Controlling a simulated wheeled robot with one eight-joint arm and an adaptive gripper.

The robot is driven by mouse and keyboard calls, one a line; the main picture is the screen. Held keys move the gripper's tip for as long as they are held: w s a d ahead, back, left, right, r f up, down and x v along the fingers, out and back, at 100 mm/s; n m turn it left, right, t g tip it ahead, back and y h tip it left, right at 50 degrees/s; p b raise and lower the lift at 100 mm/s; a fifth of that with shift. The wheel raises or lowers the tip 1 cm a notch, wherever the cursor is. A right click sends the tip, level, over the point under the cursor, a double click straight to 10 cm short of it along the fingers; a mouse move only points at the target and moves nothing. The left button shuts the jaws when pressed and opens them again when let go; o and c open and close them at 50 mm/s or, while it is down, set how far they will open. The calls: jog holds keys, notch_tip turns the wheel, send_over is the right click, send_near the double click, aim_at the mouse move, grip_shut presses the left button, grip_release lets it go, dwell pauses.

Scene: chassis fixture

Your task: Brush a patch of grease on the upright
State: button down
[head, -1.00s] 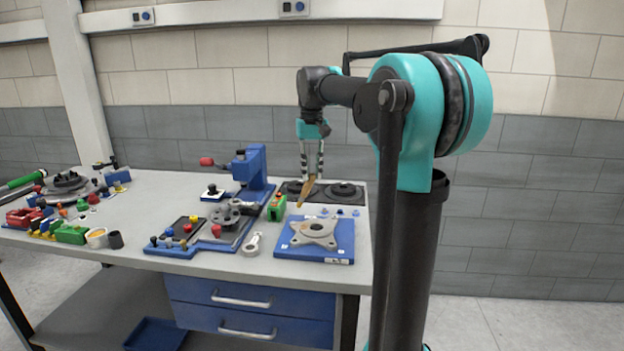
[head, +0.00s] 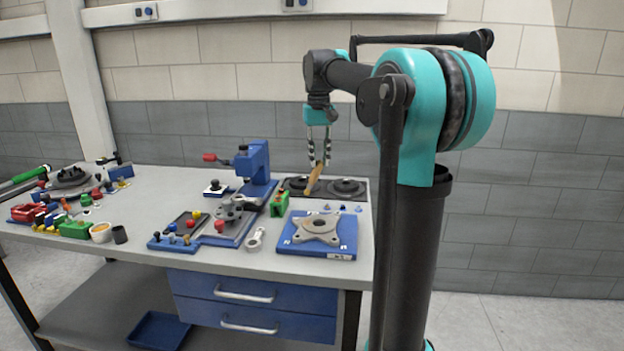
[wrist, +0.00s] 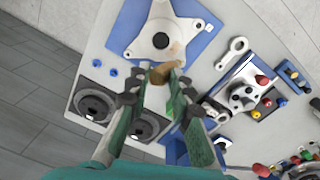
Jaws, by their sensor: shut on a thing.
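My gripper (head: 318,162) is shut on a brush with a tan wooden look (head: 314,180). It holds the brush tilted, lower end down and to the left in the head view, above the bench near the round black fixtures. The upright, a grey star-shaped casting with a central hole (head: 317,228), lies flat on a blue plate (head: 288,246). In the wrist view the brush (wrist: 160,73) shows between the fingers (wrist: 156,84), beside the upright (wrist: 150,28) in the picture. A faint tan mark shows on one arm of the upright. The brush's tip is partly hidden by its angle.
A white cup with orange-tan contents (head: 101,233) stands at the front left beside a dark cup (head: 120,235). A blue press (head: 256,164), a green block (head: 279,204) and a grey link (head: 256,239) stand left of the plate. Black round fixtures (head: 347,187) are behind it.

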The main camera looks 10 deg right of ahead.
jog(key=shift+w+d+f, duration=0.1)
jog(key=shift+d+f, duration=0.3)
jog(key=shift+f, duration=0.3)
jog(key=shift+d+f, duration=0.35)
jog(key=shift+f, duration=0.3)
jog(key=shift+a, duration=0.1)
